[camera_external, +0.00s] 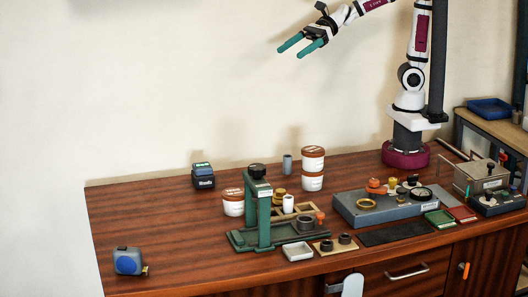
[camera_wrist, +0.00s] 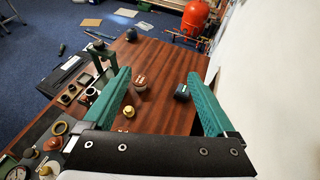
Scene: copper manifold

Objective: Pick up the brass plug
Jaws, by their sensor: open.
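A small stepped brass-coloured piece (camera_external: 279,195), which looks like the brass plug, stands behind the green press in the external view. In the wrist view a small brass piece (camera_wrist: 129,111) stands on the wood beside the left finger; it looks like the same one, but I cannot be sure. My gripper (camera_external: 296,48) is high above the table, well clear of everything, with its two teal fingers apart and nothing between them. Both fingers also show in the wrist view (camera_wrist: 165,98), spread wide.
The green press (camera_external: 259,208) and lidded tubs (camera_external: 233,203) stand close around the brass piece. A grey block (camera_external: 370,213) with fittings and a gauge lies to the right. A dark box (camera_external: 203,177) and a blue tape measure (camera_external: 128,261) are at left. The left tabletop is mostly clear.

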